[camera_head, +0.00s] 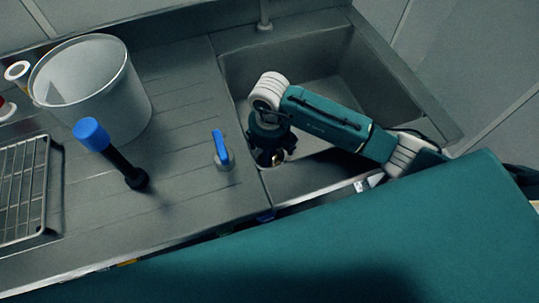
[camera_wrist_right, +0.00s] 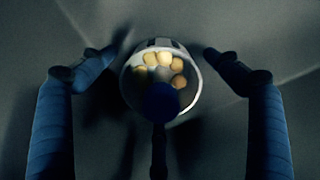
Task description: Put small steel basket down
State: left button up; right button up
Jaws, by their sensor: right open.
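The small steel basket (camera_wrist_right: 138,76) shows in the right wrist view as a round, shiny-rimmed vessel with several yellowish round pieces inside. A dark handle with a blue rounded end (camera_wrist_right: 165,99) crosses in front of it. My right gripper (camera_wrist_right: 165,47) is open, with one blue finger on each side of the basket and visible gaps between. In the head view, my right gripper (camera_head: 268,158) points down at the left edge of the sink, and a small pale spot shows among its fingers. The gripper hides most of what is under it. My left gripper is not in view.
The steel sink (camera_head: 340,75) lies around my right forearm. Left of it, a blue-levered fitting (camera_head: 222,150), a black rod with a blue end (camera_head: 110,158), a white bucket (camera_head: 90,95) and a wire rack (camera_head: 22,185) occupy the ribbed drainboard (camera_head: 185,80).

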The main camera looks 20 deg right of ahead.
notch_tip(320, 180, up, 12)
jog(key=shift+r+b, duration=0.15)
jog(key=shift+b, duration=0.35)
dwell(0.3)
